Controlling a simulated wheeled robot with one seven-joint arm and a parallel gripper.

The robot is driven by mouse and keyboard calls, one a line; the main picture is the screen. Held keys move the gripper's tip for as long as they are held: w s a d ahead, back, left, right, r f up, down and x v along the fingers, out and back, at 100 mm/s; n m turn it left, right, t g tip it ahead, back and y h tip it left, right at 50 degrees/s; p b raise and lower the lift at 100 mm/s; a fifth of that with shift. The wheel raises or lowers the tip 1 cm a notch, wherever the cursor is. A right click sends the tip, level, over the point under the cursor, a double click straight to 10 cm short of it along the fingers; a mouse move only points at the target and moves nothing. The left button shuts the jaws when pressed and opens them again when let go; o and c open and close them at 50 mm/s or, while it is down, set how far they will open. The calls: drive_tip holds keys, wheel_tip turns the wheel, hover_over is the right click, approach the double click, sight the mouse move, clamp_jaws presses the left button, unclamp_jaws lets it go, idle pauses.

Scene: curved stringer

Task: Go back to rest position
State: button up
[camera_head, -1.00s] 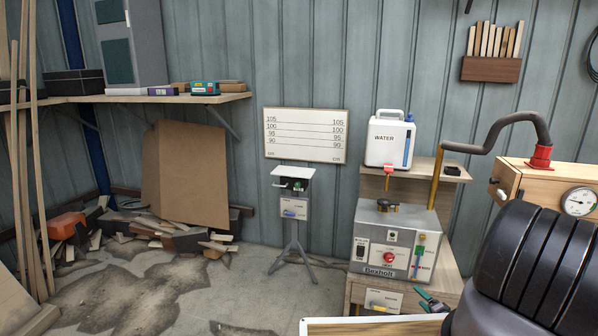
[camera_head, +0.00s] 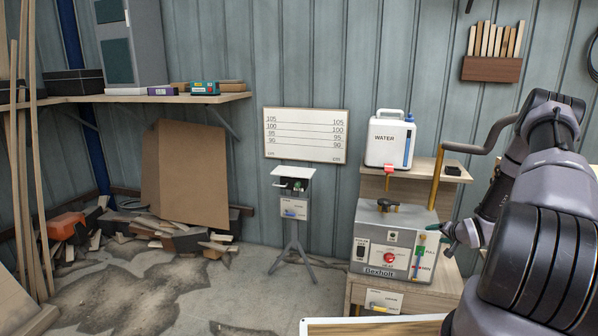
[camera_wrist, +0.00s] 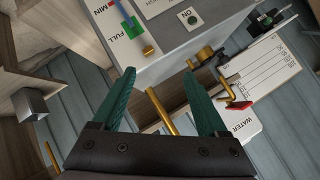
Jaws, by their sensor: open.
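My gripper (camera_head: 451,236) is just right of the grey metal Dexholt box (camera_head: 398,218), beside its FULL/MIN level gauge. In the wrist view its two green fingers (camera_wrist: 160,100) are spread apart with nothing held between them. A brass pipe shows beyond the gap, and the box (camera_wrist: 165,60) with its gauge fills the top of that view. My arm's dark, ribbed links cover the right side of the head view.
A white WATER container (camera_head: 390,140) stands on the wooden stand (camera_head: 445,172) behind the box. A small tripod stand (camera_head: 293,215) is to the left. A marked white board (camera_head: 306,136) hangs on the wall.

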drive_tip(key=a+r+n+g+h, duration=0.2)
drive_tip(key=a+r, duration=0.1)
drive_tip(key=r, duration=2)
drive_tip(key=s+a+r+h, duration=0.1)
drive_tip(key=s+a+r, duration=0.2)
drive_tip(key=r, duration=0.4)
drive_tip(key=s+a+r, duration=0.3)
drive_tip(key=a+r, duration=0.1)
drive_tip(key=r, duration=0.4)
drive_tip(key=s+a+r+g+y, duration=0.1)
drive_tip(key=s+a+r, duration=0.45)
drive_tip(key=s, duration=0.25)
drive_tip(key=s+a+r, duration=0.4)
drive_tip(key=s+r, duration=0.2)
drive_tip(key=s, duration=0.2)
drive_tip(key=s+a+r+y, duration=0.1)
drive_tip(key=s+a, duration=0.3)
drive_tip(key=s, duration=0.4)
drive_tip(key=s+a+r+n+g+y, duration=0.1)
drive_tip(key=s+a, duration=0.3)
drive_tip(key=s, duration=0.4)
drive_tip(key=shift+s+a+n+y, duration=0.2)
drive_tip(key=shift+n+y, duration=0.1)
drive_tip(key=shift+y, duration=0.3)
drive_tip(key=shift+w, duration=0.1)
